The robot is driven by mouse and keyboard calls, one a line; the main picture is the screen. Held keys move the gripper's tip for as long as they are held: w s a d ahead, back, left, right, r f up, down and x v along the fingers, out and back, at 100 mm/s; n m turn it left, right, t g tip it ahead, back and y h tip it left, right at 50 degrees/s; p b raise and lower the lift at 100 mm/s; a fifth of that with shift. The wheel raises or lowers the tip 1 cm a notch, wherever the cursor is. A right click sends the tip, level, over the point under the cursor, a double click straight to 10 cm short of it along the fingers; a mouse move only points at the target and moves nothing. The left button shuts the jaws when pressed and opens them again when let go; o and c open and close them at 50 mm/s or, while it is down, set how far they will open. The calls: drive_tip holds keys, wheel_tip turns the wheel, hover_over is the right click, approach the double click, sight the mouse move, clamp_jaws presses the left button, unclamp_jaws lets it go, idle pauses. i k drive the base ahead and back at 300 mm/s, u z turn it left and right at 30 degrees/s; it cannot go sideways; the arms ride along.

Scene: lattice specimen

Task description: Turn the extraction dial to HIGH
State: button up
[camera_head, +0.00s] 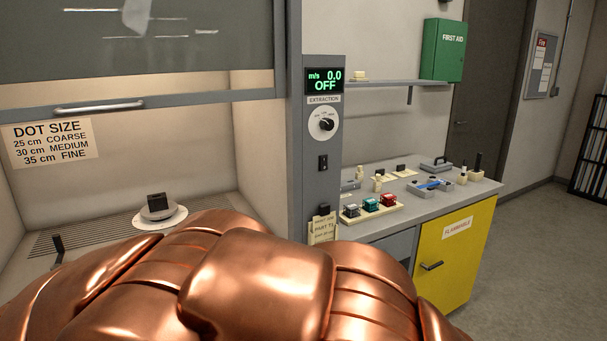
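The extraction dial (326,124) is a black knob on a round white plate, on the grey post at the right side of the fume hood. The markings around it are too small to read surely. Above it, a display (324,80) reads "m/s 0.0 OFF" in green, with an "EXTRACTION" label below. My gripper is not in view. A large copper-coloured body fills the bottom of the picture, below the dial and apart from it.
The hood's glass sash (140,45) is partly raised, with a handle (98,107) along its lower edge. A grey disc-shaped item (157,210) sits inside. A bench (470,190) with several small items stands to the right, above a yellow cabinet (456,262).

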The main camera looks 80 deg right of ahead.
sight(326, 124)
drive_tip(key=z, duration=0.85)
drive_tip(key=k, duration=0.2)
drive_tip(key=z, duration=1.8)
